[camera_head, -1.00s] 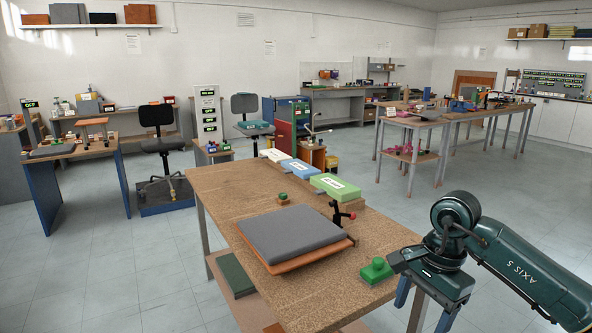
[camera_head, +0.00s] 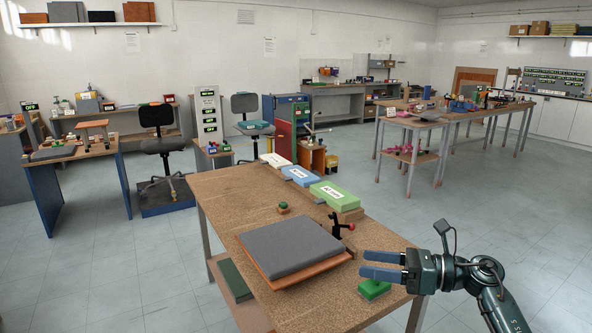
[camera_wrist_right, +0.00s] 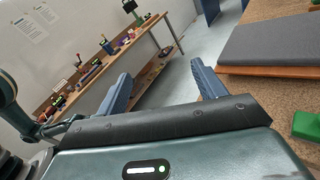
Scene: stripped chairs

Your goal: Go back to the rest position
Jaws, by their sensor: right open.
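My right gripper (camera_head: 382,264) is at the right edge of the near table (camera_head: 222,200), in the head view. Its two blue fingers are apart, point left and hold nothing. A green block (camera_head: 373,289) sits on the table corner just below the fingers. In the right wrist view the fingers (camera_wrist_right: 160,88) are spread with only floor and a distant bench between them. A grey pad on an orange-brown board (camera_head: 292,247) lies on the table left of the gripper; the pad also shows at the right of the wrist view (camera_wrist_right: 272,42). My left gripper is not in view.
White, blue and green boxes (camera_head: 334,195) line the table's far edge. A green-topped button (camera_head: 283,208) sits near them. Open floor (camera_head: 480,220) lies right of the table.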

